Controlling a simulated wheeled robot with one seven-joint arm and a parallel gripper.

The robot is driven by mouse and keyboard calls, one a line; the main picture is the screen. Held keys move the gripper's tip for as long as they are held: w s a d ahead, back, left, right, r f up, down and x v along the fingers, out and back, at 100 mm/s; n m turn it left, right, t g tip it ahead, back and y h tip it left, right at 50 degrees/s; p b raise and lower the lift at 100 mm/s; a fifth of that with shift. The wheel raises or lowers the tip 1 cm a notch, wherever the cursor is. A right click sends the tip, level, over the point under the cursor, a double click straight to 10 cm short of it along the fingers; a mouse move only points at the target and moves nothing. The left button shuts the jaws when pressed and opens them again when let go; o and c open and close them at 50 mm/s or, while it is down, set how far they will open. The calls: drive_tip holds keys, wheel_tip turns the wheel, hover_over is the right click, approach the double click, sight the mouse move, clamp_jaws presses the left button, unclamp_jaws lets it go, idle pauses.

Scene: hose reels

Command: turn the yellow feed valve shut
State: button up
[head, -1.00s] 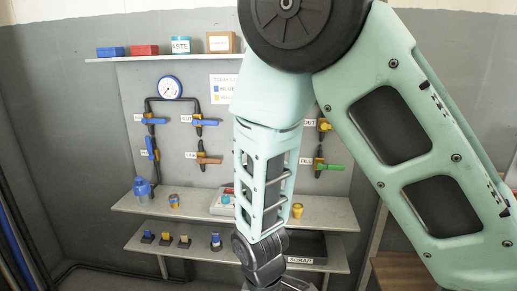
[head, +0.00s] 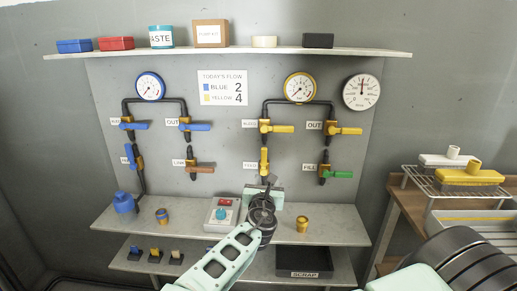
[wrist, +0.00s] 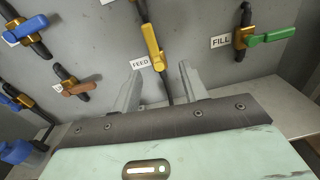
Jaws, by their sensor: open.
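The yellow feed valve (head: 264,160) is on the right-hand yellow pipe group, below another yellow valve. Its yellow handle lies vertical, in line with the pipe. The wrist view shows the handle (wrist: 153,46) slanting down beside the FEED label (wrist: 140,63). My gripper (head: 267,181) is just below the valve in the head view. In the wrist view my gripper (wrist: 160,72) is open and empty, with one finger on each side of the pipe line below the handle. The handle's lower end lies near the fingertips; I cannot tell the depth between them.
A green FILL valve (head: 338,174) sits to the right and an orange-brown valve (head: 201,169) to the left. The upper yellow valve (head: 278,128) is close above. Below stands a shelf (head: 350,234) with a control box (head: 222,213) and a yellow cup (head: 302,224).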

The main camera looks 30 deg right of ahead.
sight(264, 153)
drive_tip(key=shift+n+t, duration=0.4)
drive_tip(key=shift+n, duration=0.1)
drive_tip(key=p+x, duration=0.1)
drive_tip(key=x, duration=0.5)
drive_tip(key=a+p+x, duration=0.1)
drive_tip(key=p+x, duration=0.1)
drive_tip(key=x, duration=0.4)
drive_tip(key=w+p+x, duration=0.1)
drive_tip(key=p+x, duration=0.1)
drive_tip(key=x, duration=0.4)
drive_tip(key=shift+s+a+r, duration=0.1)
drive_tip(key=shift+a+r, duration=0.1)
drive_tip(key=shift+r, duration=0.2)
clamp_jaws()
